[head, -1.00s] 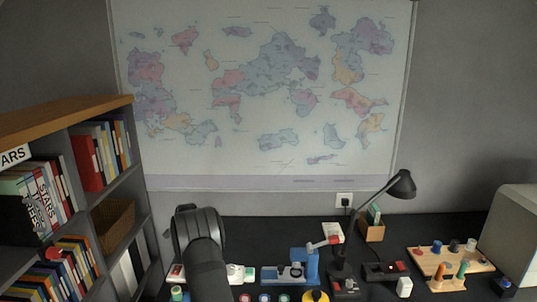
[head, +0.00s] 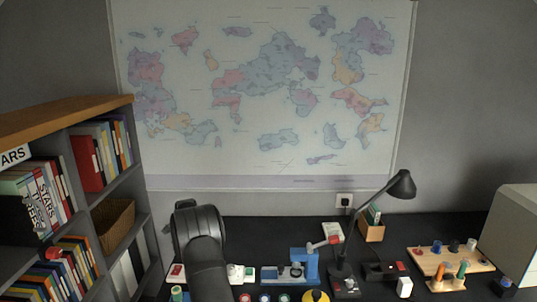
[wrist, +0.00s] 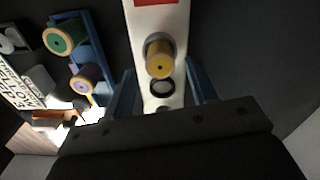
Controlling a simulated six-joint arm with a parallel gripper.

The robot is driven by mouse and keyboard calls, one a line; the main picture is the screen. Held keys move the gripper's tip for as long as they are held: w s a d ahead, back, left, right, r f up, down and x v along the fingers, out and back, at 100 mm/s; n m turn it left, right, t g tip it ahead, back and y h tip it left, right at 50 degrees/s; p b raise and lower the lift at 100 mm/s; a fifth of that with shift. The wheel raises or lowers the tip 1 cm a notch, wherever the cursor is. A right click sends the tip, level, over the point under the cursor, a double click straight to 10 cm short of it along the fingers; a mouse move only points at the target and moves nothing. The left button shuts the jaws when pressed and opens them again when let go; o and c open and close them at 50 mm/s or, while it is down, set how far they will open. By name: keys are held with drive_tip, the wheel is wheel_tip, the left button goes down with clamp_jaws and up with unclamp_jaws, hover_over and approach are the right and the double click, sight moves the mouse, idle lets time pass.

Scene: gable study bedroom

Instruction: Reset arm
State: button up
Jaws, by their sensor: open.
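My gripper (wrist: 161,88) is open in the wrist view, with one blue finger on each side of a white block (wrist: 154,18). The block has a red patch at its far end. A yellow-topped round piece (wrist: 160,60) stands on it, with a dark ring nearer to me. No hold on the block or the piece can be made out. In the head view my dark arm rises at the desk's left part, and the gripper itself is hidden.
The black desk (head: 275,232) holds a blue device (head: 305,265), a desk lamp (head: 401,185), a wooden peg board (head: 418,257) and a white box (head: 515,235). A bookshelf (head: 75,112) stands close on the left. A blue rack (wrist: 97,50) with round pieces lies left of the gripper in the wrist view.

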wheel_tip(320, 180, down, 4)
drive_tip(key=shift+r, duration=0.1)
drive_tip(key=r, duration=0.5)
drive_tip(key=shift+d+r, duration=0.25)
drive_tip(key=shift+d, duration=0.15)
drive_tip(key=s+d+r, duration=0.2)
drive_tip(key=d+r, duration=0.5)
drive_tip(key=d, duration=0.4)
drive_tip(key=s+d+f, duration=0.3)
drive_tip(key=s+d, duration=0.7)
drive_tip(key=s, duration=0.3)
drive_tip(key=w+a+f, duration=0.1)
drive_tip(key=a+f, duration=0.2)
drive_tip(key=a, duration=0.3)
drive_tip(key=shift+w+a+f, duration=0.2)
drive_tip(key=shift+w, duration=0.2)
